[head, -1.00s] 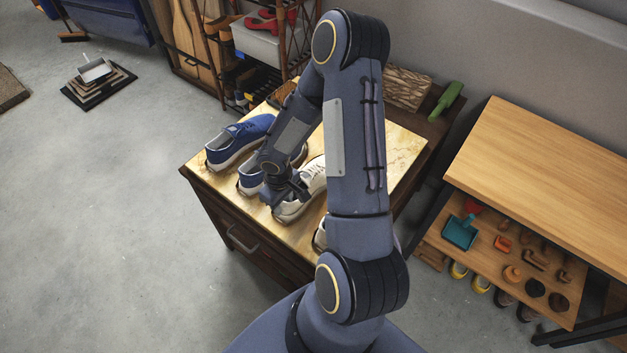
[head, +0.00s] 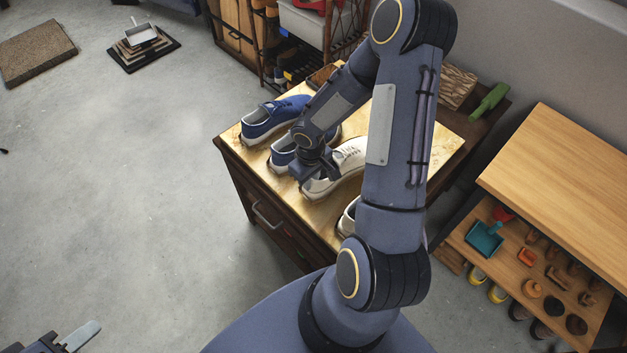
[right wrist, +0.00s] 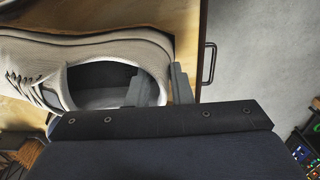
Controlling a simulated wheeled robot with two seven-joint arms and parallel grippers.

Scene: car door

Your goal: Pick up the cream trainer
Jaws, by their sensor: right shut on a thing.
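In the right wrist view, the cream trainer (right wrist: 105,48) lies across the upper left, and my right gripper (right wrist: 162,88) has one finger inside the opening and one outside the heel, shut on the heel wall. I cannot tell whether the sole is off the top. My left gripper (head: 78,337) shows only partly at the bottom left, over the floor; its opening is unclear.
Another pale shoe (head: 347,218) is half hidden by my arm. A wooden bench (head: 560,180) stands at the right. The floor at the left is mostly clear.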

